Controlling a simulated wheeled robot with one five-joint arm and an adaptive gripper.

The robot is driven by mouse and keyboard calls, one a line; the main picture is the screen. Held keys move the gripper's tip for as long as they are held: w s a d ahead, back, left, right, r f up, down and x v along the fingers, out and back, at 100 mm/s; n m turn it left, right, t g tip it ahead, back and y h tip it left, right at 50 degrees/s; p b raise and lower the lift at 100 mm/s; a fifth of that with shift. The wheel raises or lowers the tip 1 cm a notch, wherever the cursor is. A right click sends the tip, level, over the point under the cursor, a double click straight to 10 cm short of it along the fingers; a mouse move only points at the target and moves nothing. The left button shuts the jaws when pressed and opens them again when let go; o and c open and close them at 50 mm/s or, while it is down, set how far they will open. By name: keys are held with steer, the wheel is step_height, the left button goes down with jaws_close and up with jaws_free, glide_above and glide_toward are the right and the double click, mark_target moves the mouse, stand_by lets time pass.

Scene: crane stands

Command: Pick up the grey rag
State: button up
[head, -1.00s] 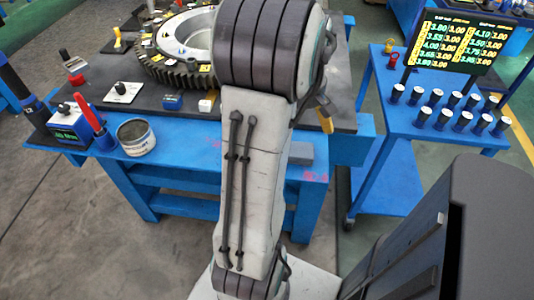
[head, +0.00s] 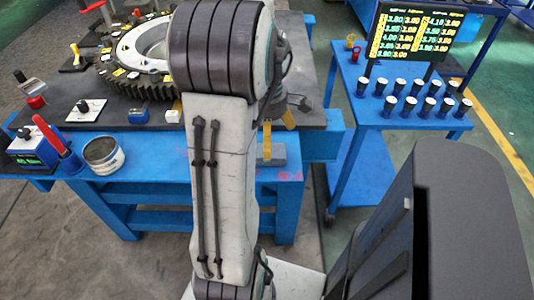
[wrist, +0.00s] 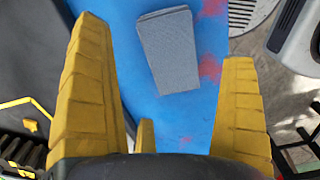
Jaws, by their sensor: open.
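The grey rag (wrist: 168,48) is a flat grey rectangle lying on the blue bench edge (wrist: 132,20). In the wrist view it lies ahead of and between the yellow fingers of my gripper (wrist: 175,100), which are wide apart and hold nothing. In the head view the rag (head: 276,154) shows partly, to the right of my arm, with a yellow fingertip (head: 267,142) over its left part. My arm hides the rest of it. I cannot tell the height of the fingers above the rag.
A large toothed ring (head: 140,86) sits on the dark bench top, left of my arm. An open can (head: 103,155), a red-handled tool (head: 50,136) and a blue meter (head: 30,150) stand at the bench's left. A blue cart (head: 400,112) with several cups stands right.

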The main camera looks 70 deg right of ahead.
steer(key=shift+a+f, duration=0.15)
steer(key=shift+f, duration=2)
steer(key=c, duration=1.2)
